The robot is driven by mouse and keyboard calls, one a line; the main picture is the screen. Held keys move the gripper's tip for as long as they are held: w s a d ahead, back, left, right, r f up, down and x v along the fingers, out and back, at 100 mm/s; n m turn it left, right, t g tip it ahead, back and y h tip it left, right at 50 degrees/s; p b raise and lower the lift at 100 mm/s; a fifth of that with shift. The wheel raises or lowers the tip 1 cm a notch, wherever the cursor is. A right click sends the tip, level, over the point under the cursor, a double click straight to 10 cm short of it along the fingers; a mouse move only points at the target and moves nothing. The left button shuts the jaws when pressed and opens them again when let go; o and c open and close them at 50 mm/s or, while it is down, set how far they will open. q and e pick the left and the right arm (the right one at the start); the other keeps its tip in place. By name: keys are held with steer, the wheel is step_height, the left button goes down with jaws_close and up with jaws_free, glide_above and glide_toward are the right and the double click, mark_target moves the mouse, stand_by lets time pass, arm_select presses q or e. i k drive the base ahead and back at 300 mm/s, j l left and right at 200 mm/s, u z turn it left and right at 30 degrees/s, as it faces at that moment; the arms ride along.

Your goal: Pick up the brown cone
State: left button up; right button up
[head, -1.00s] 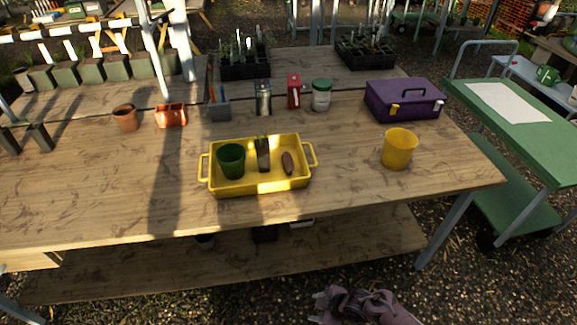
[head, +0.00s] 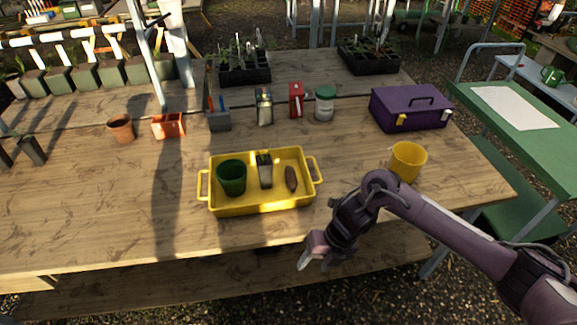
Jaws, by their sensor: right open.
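The brown cone (head: 291,179) is a small, dark brown, elongated thing lying in the right part of the yellow tray (head: 262,208). A green pot (head: 232,178) and a narrow grey upright item (head: 265,170) are also in the tray, to the cone's left. My right gripper (head: 313,262) is open and empty, in front of the table's front edge. It is below and slightly right of the cone in the picture, apart from the tray. My left gripper is not in view.
A yellow pot (head: 407,162) stands right of the tray, behind my right arm. A purple toolbox (head: 410,110), a red box (head: 296,99), a jar (head: 325,103) and an orange planter (head: 168,126) stand behind. The tabletop left of the tray is mostly clear.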

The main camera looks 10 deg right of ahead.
mark_target(290, 176)
steer(key=i, duration=1.2)
